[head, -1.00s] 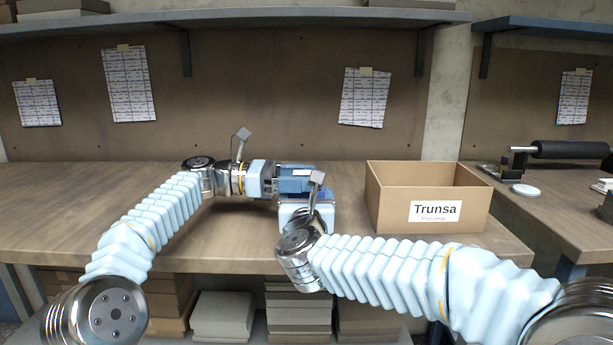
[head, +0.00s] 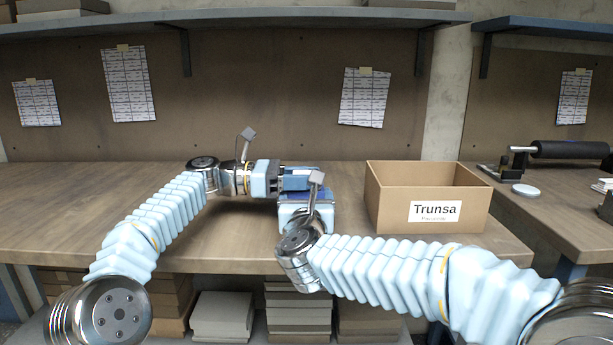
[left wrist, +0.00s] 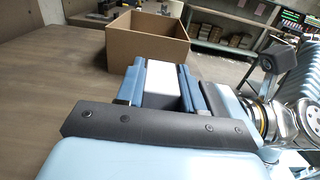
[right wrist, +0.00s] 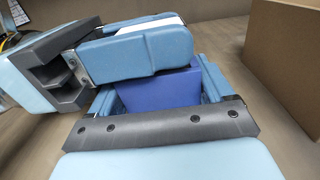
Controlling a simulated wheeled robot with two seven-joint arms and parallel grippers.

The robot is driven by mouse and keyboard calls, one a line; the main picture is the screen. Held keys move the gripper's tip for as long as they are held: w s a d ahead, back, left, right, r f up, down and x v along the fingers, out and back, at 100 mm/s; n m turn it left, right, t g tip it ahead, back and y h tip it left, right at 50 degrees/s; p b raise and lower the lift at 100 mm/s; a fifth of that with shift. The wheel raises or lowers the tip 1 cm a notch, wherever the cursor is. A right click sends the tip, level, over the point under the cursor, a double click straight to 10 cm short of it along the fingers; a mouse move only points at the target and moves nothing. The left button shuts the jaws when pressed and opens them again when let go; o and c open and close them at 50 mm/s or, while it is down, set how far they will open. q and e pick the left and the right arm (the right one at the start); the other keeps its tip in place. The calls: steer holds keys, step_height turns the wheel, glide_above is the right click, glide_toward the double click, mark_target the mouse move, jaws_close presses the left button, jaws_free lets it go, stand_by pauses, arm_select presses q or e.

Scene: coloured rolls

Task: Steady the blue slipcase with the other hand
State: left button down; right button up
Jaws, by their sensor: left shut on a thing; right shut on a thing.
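The blue slipcase (right wrist: 165,92) shows in the right wrist view as a plain deep-blue block between my right gripper's two fingers. A small blue part of it also shows in the head view (head: 327,195). My right gripper (head: 306,200) is shut on it, low over the table. My left gripper (head: 300,178) reaches in from the left, just above and behind the slipcase. In the left wrist view my left gripper (left wrist: 161,88) is shut on a flat white thing (left wrist: 164,80). In the right wrist view the left fingers hide part of the slipcase; I cannot tell whether they touch it.
An open cardboard box labelled Trunsa (head: 385,210) stands on the wooden table (head: 60,220) right of my grippers. The table's left side is clear. A black roller (head: 570,149) and a white disc (head: 525,190) are on the right-hand bench. A shelf hangs above.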

arm_select(q)
steer(key=shift+s+r, duration=0.1)
steer(key=shift+r, duration=0.15)
stand_by(0.8)
steer(key=c, duration=0.6)
jaws_free()
steer(key=shift+f, duration=0.1)
steer(key=a, duration=1.1)
steer(key=shift+a, duration=0.4)
steer(key=shift+a+f, duration=0.4)
steer(key=shift+a, duration=0.15)
steer(key=shift+c, duration=0.5)
steer(key=d, duration=1.2)
